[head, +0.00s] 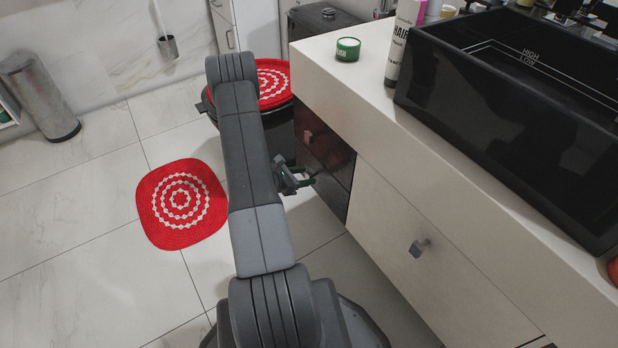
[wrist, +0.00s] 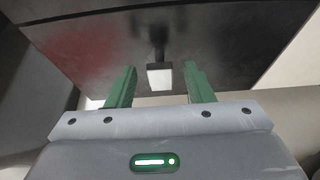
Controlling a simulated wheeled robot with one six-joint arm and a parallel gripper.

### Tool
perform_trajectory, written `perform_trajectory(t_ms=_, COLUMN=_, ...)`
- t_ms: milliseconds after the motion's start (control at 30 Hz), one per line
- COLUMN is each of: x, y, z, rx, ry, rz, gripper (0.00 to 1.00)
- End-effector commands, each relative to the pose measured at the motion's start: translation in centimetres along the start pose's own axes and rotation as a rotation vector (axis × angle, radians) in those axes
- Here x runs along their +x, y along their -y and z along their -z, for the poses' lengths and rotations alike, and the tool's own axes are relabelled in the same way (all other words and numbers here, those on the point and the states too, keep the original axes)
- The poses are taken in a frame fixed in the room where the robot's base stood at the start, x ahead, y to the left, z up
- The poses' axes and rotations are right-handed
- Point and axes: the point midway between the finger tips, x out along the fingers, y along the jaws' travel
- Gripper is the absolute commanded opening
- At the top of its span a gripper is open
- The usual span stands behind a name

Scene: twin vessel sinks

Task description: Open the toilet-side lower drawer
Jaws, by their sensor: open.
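The dark lower drawer (head: 338,190) is at the toilet end of the vanity, below a dark upper drawer (head: 325,140) with a small handle (head: 308,137). The lower drawer looks shut, and its handle is hidden behind my gripper in the head view. My gripper (head: 303,180) is in front of the lower drawer. In the wrist view, the open green fingers (wrist: 160,70) stand on either side of a square, pale-ended handle (wrist: 160,77) on a dark front (wrist: 105,50). Gaps show on both sides of it, and I cannot tell how far it reaches between the fingers.
The vanity's pale drawer with a handle (head: 420,248) is to the right. A black vessel sink (head: 500,130), a bottle (head: 402,45) and a green tin (head: 348,49) stand on the pale counter (head: 360,80). A red mat (head: 181,203) lies on the tiled floor; a bin (head: 40,95) stands far left.

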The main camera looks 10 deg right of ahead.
Motion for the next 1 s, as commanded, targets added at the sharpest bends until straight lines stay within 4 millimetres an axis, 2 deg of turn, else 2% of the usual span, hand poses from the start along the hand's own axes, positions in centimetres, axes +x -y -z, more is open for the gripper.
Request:
perform_trajectory(t_ms=33, x=0.8, y=0.1, z=0.1, rx=0.001, ry=0.0, rz=0.002, gripper=0.47)
perform_trajectory(t_ms=200, x=2.1, y=0.0, z=0.0, rx=0.0, ry=0.0, rz=0.001, gripper=0.47)
perform_trajectory(t_ms=533, x=2.4, y=0.0, z=0.0, rx=-0.001, ry=0.0, rz=-0.001, gripper=0.47)
perform_trajectory(t_ms=567, x=2.4, y=0.0, z=0.0, rx=-0.001, ry=0.0, rz=-0.001, gripper=0.43)
perform_trajectory(t_ms=700, x=2.4, y=0.0, z=0.0, rx=-0.001, ry=0.0, rz=0.0, gripper=0.16)
perform_trajectory(t_ms=800, x=2.4, y=0.0, z=0.0, rx=-0.001, ry=0.0, rz=0.0, gripper=0.0)
perform_trajectory(t_ms=1000, x=2.3, y=0.0, z=0.0, rx=-0.001, ry=0.0, rz=-0.001, gripper=0.0)
